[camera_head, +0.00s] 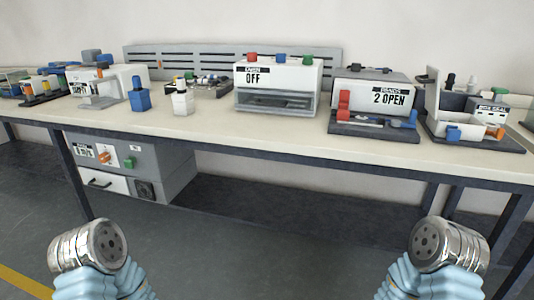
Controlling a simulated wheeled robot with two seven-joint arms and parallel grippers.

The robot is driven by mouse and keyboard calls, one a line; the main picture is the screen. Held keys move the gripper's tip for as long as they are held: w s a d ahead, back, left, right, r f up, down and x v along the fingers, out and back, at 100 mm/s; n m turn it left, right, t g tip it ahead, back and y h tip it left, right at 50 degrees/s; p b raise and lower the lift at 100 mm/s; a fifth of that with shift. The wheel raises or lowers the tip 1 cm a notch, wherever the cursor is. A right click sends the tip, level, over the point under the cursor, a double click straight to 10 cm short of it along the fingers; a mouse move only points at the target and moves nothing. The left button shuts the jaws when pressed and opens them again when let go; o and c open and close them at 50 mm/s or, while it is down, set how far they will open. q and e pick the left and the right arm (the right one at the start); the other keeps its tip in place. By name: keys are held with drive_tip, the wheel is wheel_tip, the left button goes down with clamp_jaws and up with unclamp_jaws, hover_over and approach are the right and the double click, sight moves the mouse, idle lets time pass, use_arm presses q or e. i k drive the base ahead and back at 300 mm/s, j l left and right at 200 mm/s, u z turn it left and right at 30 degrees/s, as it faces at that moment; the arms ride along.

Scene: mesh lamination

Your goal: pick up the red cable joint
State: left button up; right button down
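I cannot clearly tell which thing is the red cable joint. A red upright part (343,104) stands at the front left of the machine marked "2 OPEN" (374,92), on its dark base. A small red block (252,57) sits on top of the white box marked "OFF" (276,81). Metal cylindrical ends of my two arms, with light blue ribbed parts below them, show at the bottom left and bottom right, well in front of the table. I see no gripper fingers on either arm.
A long pale table (250,132) carries several devices. A blue bottle (140,96) and a white bottle (182,99) stand left of centre. A white tray device (470,103) is at the right. A grey cabinet (125,165) stands under the table. The floor between my arms is clear.

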sight(361, 118)
drive_tip(key=z, duration=0.75)
